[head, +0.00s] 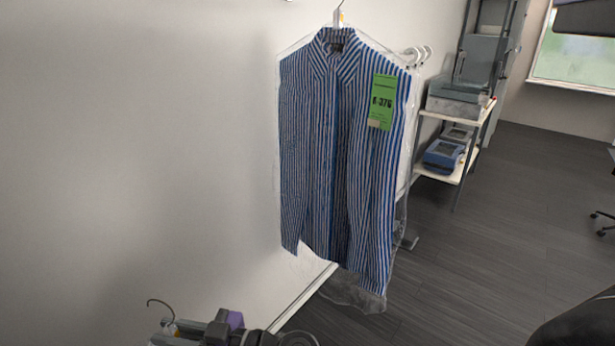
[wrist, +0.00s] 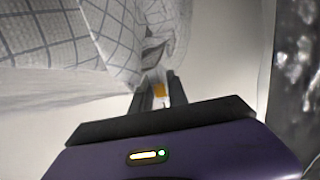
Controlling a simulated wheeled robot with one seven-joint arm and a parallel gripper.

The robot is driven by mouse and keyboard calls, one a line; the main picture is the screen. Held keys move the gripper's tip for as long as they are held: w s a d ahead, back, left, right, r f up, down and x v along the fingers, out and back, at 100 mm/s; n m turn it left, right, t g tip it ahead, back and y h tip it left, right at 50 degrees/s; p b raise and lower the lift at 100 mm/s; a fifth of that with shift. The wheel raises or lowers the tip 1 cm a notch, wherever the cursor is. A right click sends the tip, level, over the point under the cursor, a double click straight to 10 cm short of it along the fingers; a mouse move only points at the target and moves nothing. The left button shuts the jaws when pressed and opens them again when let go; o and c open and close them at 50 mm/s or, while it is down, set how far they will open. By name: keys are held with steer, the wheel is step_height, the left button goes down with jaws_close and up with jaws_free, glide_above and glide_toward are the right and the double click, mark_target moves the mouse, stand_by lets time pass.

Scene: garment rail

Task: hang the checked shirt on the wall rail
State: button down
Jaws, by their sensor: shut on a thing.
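The checked shirt (wrist: 55,35), white with thin dark lines, fills the upper left of the wrist view under a clear cover. It lies below the head view's frame. My gripper (wrist: 158,92) is shut on the neck of its hanger, where a white piece with an orange patch (wrist: 160,90) shows between the fingers. In the head view my gripper (head: 178,330) is at the bottom left, with the thin dark hanger hook (head: 160,304) standing up above it, free of any rail. The wall rail itself cannot be made out.
A blue-and-white striped shirt (head: 335,150) in a clear cover with a green tag (head: 382,102) hangs by the wall. White hooks (head: 418,54) show behind it. A shelf unit (head: 455,115) stands farther back. The wall left of the striped shirt is bare.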

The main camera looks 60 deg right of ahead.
steer(key=d+r+m+h+p, duration=0.1)
steer(key=d+r, duration=1)
steer(key=r, duration=0.3)
steer(key=d+r+h+p, duration=0.1)
steer(key=d+r+p, duration=0.1)
steer(key=d+r, duration=1)
steer(key=s+d+r+m+h+p, duration=0.15)
steer(key=s+d+r, duration=0.3)
steer(key=r, duration=0.45)
steer(key=s+d+r+m+h, duration=0.25)
steer(key=s+r, duration=0.25)
steer(key=r, duration=0.5)
steer(key=s+d+r+m+h+p, duration=0.1)
steer(key=s+d+r+h, duration=0.3)
steer(key=r, duration=0.5)
steer(key=x, duration=0.6)
steer(key=shift+a+y, duration=0.15)
steer(key=shift+y, duration=0.25)
steer(key=shift+w+r, duration=0.2)
steer(key=shift+w, duration=0.2)
steer(key=shift+x, duration=2.4)
